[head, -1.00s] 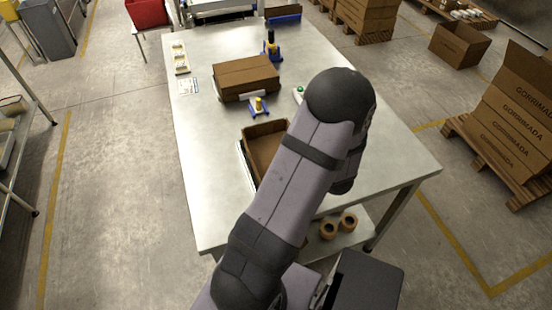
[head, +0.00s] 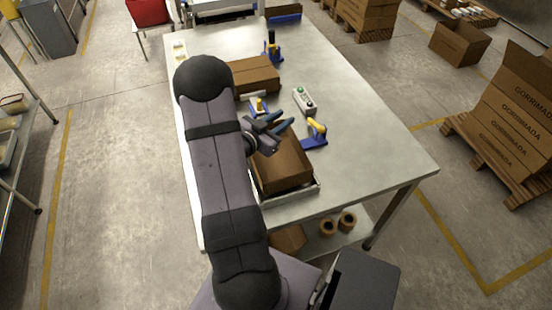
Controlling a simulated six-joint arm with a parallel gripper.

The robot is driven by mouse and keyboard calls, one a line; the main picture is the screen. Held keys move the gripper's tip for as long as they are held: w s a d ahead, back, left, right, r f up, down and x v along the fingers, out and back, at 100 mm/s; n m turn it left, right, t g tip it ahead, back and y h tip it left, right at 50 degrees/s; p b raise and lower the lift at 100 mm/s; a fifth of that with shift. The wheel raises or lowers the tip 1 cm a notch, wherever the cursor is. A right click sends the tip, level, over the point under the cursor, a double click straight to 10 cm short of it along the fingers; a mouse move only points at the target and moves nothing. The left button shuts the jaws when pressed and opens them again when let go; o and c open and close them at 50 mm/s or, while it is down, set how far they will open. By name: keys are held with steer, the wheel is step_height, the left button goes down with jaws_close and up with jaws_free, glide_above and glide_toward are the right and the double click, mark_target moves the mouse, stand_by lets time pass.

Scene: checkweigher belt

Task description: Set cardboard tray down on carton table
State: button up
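The brown cardboard tray (head: 290,168) is on the near part of the pale carton table (head: 370,135), inside a low white frame (head: 296,194). My arm covers its left side. My gripper (head: 286,118) is at the tray's far end, with its two dark fingers spread apart. Nothing shows between the fingertips. I cannot tell whether a finger touches the tray's rim.
A closed carton (head: 254,75) lies farther back on the table. A yellow-and-blue clamp (head: 315,133) stands right of the tray, near a grey button box (head: 304,101). Another blue clamp (head: 272,45) stands behind. The table's right side is clear.

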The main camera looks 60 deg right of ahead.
mark_target(286, 180)
steer(key=s+a+f+m+g+y+p, duration=0.1)
steer(key=a+f+m+g+y, duration=0.15)
steer(key=a, duration=0.85)
steer(key=a+f+m+g+y, duration=0.1)
steer(key=a+m+g+y, duration=0.25)
steer(key=a, duration=0.75)
steer(key=shift+n+g+h, duration=0.3)
steer(key=shift+p+x, duration=1.95)
steer(key=shift+x, duration=3.65)
steer(key=shift+s+d+f, duration=0.25)
steer(key=shift+s+d, duration=0.05)
steer(key=shift+d, duration=0.15)
steer(key=shift+c, duration=0.6)
jaws_close()
